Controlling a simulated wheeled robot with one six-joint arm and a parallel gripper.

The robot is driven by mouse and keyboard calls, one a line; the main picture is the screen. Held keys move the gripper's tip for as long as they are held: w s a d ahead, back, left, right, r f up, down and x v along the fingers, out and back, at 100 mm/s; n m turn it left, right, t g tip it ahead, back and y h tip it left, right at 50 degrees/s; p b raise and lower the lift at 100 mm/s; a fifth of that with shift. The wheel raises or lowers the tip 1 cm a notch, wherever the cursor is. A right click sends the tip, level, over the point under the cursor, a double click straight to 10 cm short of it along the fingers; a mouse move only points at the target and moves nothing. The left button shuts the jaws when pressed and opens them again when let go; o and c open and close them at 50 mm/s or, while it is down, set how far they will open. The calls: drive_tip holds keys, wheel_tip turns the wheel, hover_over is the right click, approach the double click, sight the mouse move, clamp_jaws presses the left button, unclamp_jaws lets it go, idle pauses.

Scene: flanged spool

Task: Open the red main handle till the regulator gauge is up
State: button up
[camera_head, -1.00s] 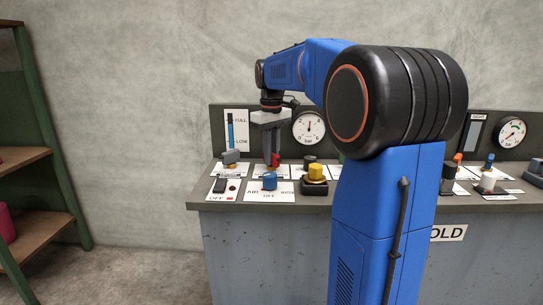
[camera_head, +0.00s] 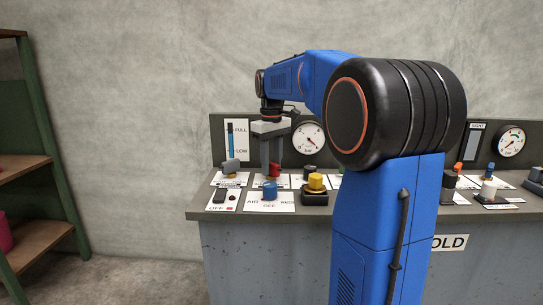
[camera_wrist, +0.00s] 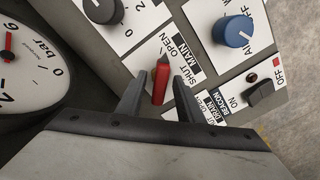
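The red main handle (camera_wrist: 160,84) lies between my gripper's fingers (camera_wrist: 159,82) in the wrist view, with a gap on each side. Its dark pointed end is by the SHUT and OPEN words of the MAIN label (camera_wrist: 182,62). In the head view the red handle (camera_head: 274,170) is partly hidden by my gripper (camera_head: 271,172), which points down with its fingers apart. The round bar gauge (camera_head: 308,138) behind it has its needle towards the lower right. In the wrist view the gauge (camera_wrist: 28,62) is cut off, with its red needle near the 6.
A blue knob (camera_head: 270,190) and a yellow knob (camera_head: 315,183) stand in front of the handle. A grey lever (camera_head: 230,166) and a black switch (camera_head: 220,195) are to the left. A FULL/LOW level gauge (camera_head: 236,140) is on the back panel. My arm hides the bench's middle.

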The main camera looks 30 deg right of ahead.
sight(272, 163)
wheel_tip(272, 163, up, 17)
drive_tip(key=shift+r, duration=0.15)
idle(0.5)
drive_tip(key=shift+s, duration=0.1)
drive_tip(key=s+a+f+t, duration=0.1)
drive_tip(key=s+a+f, duration=0.4)
drive_tip(key=s+f, duration=0.5)
drive_tip(key=s+a+f+m+t, duration=0.1)
drive_tip(key=s+a+f, duration=0.4)
drive_tip(key=s+f, duration=0.5)
drive_tip(key=s+a+f+m+t, duration=0.1)
drive_tip(key=s+a+f, duration=0.4)
drive_tip(key=s+f, duration=0.5)
wheel_tip(272, 163, down, 3)
drive_tip(key=shift+a+t, duration=0.25)
drive_tip(key=shift+t, duration=0.65)
